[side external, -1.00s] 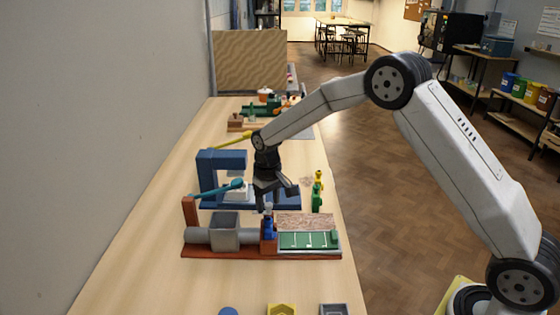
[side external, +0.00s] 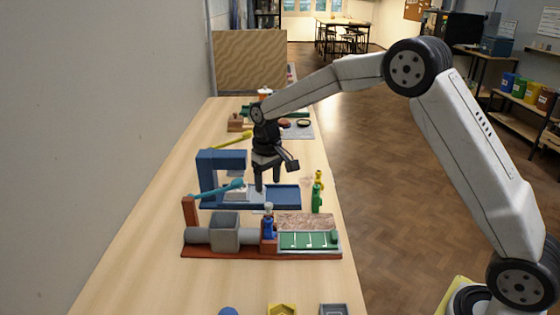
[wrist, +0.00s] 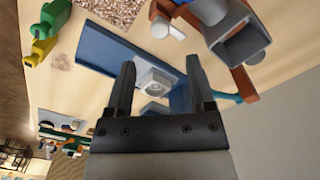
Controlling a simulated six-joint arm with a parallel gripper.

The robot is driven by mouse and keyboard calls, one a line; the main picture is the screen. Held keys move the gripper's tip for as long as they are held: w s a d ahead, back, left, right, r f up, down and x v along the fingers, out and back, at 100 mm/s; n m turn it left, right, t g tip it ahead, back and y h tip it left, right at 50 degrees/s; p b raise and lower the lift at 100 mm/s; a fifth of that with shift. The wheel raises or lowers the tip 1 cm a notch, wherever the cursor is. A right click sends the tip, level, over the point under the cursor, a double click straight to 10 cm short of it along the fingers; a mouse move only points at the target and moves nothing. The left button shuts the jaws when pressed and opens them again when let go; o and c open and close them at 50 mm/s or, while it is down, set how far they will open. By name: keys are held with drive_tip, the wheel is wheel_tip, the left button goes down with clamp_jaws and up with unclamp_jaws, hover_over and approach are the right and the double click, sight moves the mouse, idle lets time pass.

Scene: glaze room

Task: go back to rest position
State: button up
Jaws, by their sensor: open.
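My gripper (side external: 268,187) is open and empty in the side view, held above the blue press-like stand. It points down, with its fingers apart. In the wrist view its two dark fingers (wrist: 163,85) frame a white block (wrist: 153,80) on the blue base. The blue stand (side external: 222,160) has a tall frame and a flat tray to its right.
A red-brown base (side external: 215,252) carries a grey box (side external: 225,232), a teal-handled lever (side external: 218,188), a small blue figure and a green panel (side external: 308,240). Green and yellow bottles (side external: 317,195) stand to the right. More items sit farther back. The near left table is clear.

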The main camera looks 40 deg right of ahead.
drive_tip(key=shift+r, duration=0.6)
drive_tip(key=shift+s, duration=0.5)
drive_tip(key=s+f+t, duration=0.1)
drive_tip(key=s+f, duration=0.1)
drive_tip(key=s, duration=0.9)
drive_tip(key=s+f+t, duration=0.1)
drive_tip(key=s+f, duration=0.1)
drive_tip(key=s, duration=1)
drive_tip(key=shift+s+f+t, duration=0.2)
drive_tip(key=shift+s+t, duration=0.1)
